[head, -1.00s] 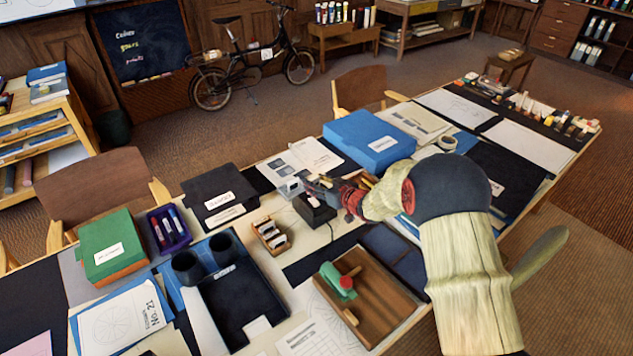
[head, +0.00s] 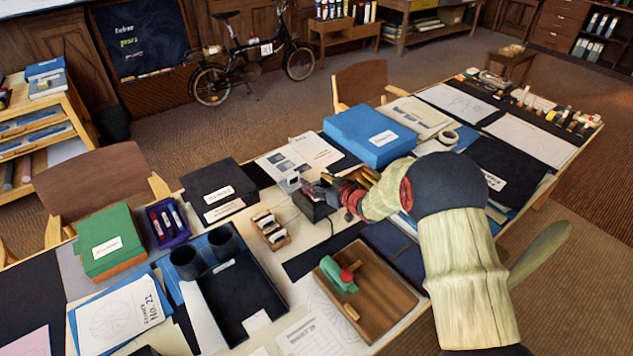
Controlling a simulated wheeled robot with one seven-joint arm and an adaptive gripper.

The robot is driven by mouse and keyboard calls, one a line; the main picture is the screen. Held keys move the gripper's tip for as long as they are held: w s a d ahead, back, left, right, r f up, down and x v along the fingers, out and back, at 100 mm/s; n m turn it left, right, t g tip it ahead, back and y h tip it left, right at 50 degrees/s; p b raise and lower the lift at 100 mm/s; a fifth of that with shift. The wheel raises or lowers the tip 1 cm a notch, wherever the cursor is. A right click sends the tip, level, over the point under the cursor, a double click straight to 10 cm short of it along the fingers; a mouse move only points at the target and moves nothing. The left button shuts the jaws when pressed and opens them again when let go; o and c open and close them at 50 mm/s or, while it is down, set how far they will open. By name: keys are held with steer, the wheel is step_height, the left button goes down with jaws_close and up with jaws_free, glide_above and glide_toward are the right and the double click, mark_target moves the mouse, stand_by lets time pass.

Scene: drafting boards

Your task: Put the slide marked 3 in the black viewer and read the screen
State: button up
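The black viewer (head: 313,208) is a small dark box near the middle of the table. My gripper (head: 310,187) is low over it, reaching in from the right, and covers part of its top. A small pale square piece (head: 290,181) shows just left of the fingertips. I cannot tell whether it is a slide or part of the viewer, nor whether the fingers touch it. The finger opening is too small and hidden to judge. A wooden rack (head: 277,243) with a few white-edged slides stands left of the viewer. Their marks are unreadable, and no screen reading is visible.
A blue box (head: 365,128) stands behind my arm. A wooden tray (head: 385,293) with a green and red tool lies in front. A black tray (head: 245,300), dark cups, a purple pen box (head: 168,224) and a green box (head: 108,240) fill the left side.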

steer(key=shift+o, duration=0.6)
steer(key=shift+d, duration=0.1)
steer(key=v, duration=1.1)
steer(key=shift+s+d, duration=0.15)
steer(key=shift+s, duration=0.2)
steer(key=shift+r, duration=0.1)
